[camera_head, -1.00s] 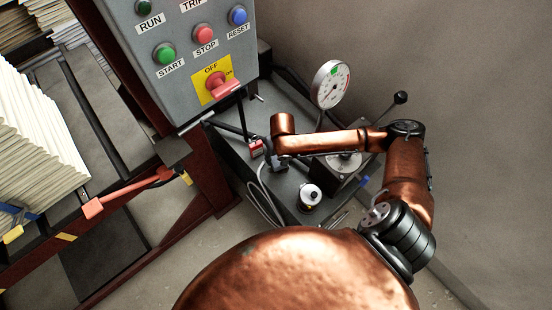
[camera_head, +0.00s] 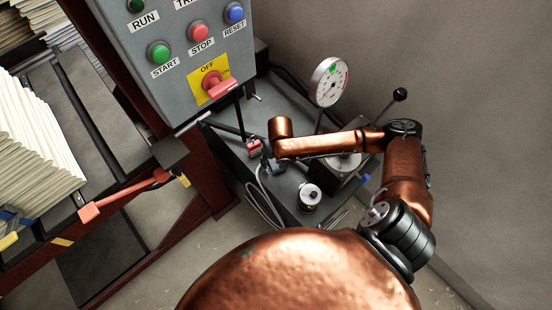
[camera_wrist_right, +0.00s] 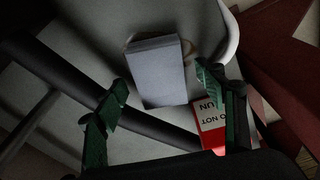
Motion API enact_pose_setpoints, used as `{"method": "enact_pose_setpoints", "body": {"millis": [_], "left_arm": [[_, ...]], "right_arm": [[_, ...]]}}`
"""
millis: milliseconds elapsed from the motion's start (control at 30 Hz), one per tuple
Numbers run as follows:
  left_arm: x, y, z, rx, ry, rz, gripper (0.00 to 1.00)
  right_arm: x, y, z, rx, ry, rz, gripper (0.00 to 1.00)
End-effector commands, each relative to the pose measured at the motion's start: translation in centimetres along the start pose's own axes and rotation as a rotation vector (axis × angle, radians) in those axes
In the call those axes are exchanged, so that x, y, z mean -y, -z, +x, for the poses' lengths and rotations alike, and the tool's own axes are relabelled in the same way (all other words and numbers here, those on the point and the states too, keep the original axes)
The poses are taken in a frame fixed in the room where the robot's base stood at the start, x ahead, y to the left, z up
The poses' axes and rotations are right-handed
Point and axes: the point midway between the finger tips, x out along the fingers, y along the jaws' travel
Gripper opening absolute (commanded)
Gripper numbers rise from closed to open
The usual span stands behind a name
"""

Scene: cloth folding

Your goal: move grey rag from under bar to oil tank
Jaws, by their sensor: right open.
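My right gripper (camera_head: 272,165) is low over the dark grey oil tank (camera_head: 290,108), mostly hidden under my copper arm in the head view. In the right wrist view its green fingers (camera_wrist_right: 160,85) are apart. A flat grey rectangular piece (camera_wrist_right: 157,72), which looks like the folded grey rag, lies between and just beyond the fingertips, not gripped. A dark bar (camera_wrist_right: 60,82) runs diagonally past the left finger. I cannot make out the rag in the head view. My left gripper is out of view.
A red tag (camera_wrist_right: 210,125) is close to the right finger. A round gauge (camera_head: 329,82), a black-knobbed lever (camera_head: 400,95) and a filler cap (camera_head: 309,196) stand on the tank. A control panel (camera_head: 175,75) is at its left. Grey wall is behind on the right.

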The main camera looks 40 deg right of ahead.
Motion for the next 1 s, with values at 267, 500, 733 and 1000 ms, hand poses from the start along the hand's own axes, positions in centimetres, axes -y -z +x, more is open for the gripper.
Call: {"method": "enact_pose_setpoints", "body": {"millis": [267,500,733,1000], "left_arm": [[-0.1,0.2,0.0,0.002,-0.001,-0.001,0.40],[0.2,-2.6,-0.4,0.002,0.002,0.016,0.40],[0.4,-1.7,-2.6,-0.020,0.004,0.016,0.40],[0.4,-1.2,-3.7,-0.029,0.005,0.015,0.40]], "right_arm": [[0.0,0.1,-0.4,0.000,0.000,0.000,0.64],[0.0,0.1,-3.5,-0.004,0.000,-0.001,0.64],[0.0,0.2,-8.9,-0.005,0.001,0.000,0.64],[0.0,0.1,-12.0,-0.001,0.001,0.000,0.64]]}}
